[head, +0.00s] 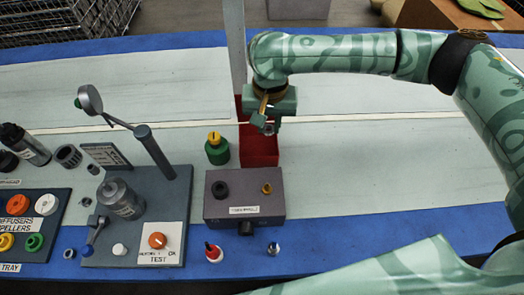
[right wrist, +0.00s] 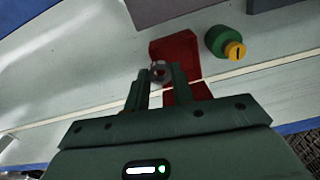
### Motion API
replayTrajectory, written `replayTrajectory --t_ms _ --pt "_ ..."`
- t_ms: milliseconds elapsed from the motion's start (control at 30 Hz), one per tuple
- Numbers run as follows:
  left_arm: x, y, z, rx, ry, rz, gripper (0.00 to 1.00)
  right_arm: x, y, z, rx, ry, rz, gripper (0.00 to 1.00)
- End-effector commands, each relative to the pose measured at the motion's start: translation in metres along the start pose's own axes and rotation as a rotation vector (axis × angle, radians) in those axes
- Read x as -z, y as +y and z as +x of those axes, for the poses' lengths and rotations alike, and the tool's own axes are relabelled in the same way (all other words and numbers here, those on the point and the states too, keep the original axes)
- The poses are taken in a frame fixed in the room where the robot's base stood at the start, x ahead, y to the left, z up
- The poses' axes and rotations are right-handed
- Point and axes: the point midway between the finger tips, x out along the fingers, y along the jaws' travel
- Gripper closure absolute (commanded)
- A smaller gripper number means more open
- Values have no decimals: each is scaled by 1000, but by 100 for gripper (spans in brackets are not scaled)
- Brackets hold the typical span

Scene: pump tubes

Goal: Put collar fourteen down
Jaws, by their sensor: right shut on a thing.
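My right gripper (head: 267,123) is shut on a small grey ring, collar fourteen (head: 269,130). In the right wrist view the collar (right wrist: 158,70) sits between the two fingertips of the gripper (right wrist: 160,80). Any number on it is too small to read. The gripper appears over the red tray (head: 258,158), which also shows behind the fingers in the right wrist view (right wrist: 177,47). I cannot tell how high the collar is above the tray. The arm hides part of the tray's far end. My left gripper is not in view.
A green bottle with a yellow cap (head: 217,150) stands just left of the tray. A grey box (head: 225,205) with two small parts on top is in front. A test stand (head: 140,225) with a post stands further left. The table right of the tray is clear.

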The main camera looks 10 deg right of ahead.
Motion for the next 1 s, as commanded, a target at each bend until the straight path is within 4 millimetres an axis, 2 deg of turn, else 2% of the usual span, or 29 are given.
replayTrajectory --t_ms 33,233,467,600,700,833,1000 --pt "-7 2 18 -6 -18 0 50 7 -7 30 -3 -12 31 100" --pt "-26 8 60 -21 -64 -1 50 36 -22 94 -8 -15 154 100" --pt "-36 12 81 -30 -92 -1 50 49 -26 123 -8 -14 218 100" --pt "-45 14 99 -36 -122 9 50 50 -26 156 -9 -16 223 100" --pt "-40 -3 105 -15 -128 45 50 50 -25 173 -9 -14 223 100" --pt "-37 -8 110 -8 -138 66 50 50 -26 184 -8 -11 222 100" --pt "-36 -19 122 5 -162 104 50 49 -25 213 -9 -13 222 100"
